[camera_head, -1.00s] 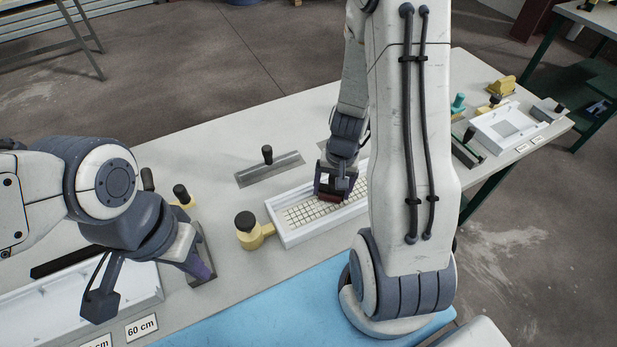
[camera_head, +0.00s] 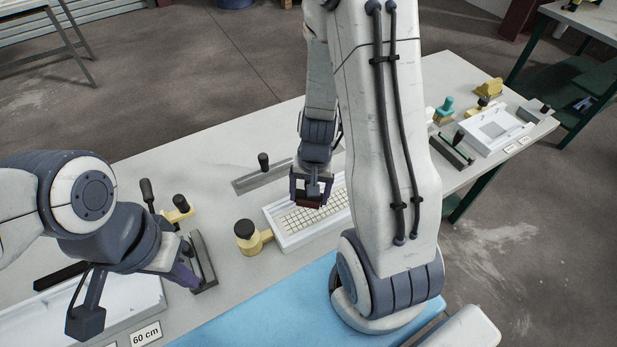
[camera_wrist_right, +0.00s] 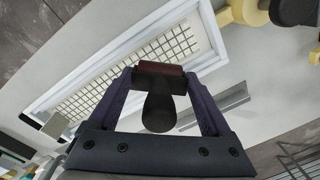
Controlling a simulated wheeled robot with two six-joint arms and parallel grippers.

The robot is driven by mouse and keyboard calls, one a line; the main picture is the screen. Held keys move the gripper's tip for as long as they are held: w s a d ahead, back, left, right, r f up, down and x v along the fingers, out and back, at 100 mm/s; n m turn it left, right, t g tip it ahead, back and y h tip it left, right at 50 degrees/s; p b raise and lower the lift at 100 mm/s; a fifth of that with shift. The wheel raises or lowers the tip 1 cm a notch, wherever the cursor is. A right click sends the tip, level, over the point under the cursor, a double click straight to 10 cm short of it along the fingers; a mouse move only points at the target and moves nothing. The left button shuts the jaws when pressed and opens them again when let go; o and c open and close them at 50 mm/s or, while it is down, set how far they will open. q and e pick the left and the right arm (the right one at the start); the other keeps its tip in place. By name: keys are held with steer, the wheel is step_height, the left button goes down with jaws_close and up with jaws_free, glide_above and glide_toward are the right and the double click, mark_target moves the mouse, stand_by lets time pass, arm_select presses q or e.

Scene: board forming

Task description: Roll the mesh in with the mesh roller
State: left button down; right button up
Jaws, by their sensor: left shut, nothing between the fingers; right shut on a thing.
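A white tray-like mould (camera_head: 279,243) lies on the table with the mesh (camera_head: 308,216), a pale grid with dark lines, inside it. My right gripper (camera_head: 311,196) is over the mould and shut on a dark handle. The mesh roller (camera_wrist_right: 160,78), with a dark reddish head, shows between its fingers in the right wrist view, over the mesh near one long side. I cannot tell whether it touches the mesh. My right arm hides the mould's right end in the head view. My left gripper (camera_head: 192,279) is shut and empty, beside a dark long-bladed tool at the left.
A yellow tool with a black knob (camera_head: 246,233) stands at the mould's left end. A steel float (camera_head: 262,175) lies behind it. Another white mould (camera_head: 120,300) is at front left, and a small one (camera_head: 490,130) at far right. A blue mat (camera_head: 280,305) covers the front.

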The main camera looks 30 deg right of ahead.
steer(key=shift+r+p, duration=1.65)
steer(key=shift+r, duration=0.4)
steer(key=shift+f, duration=0.1)
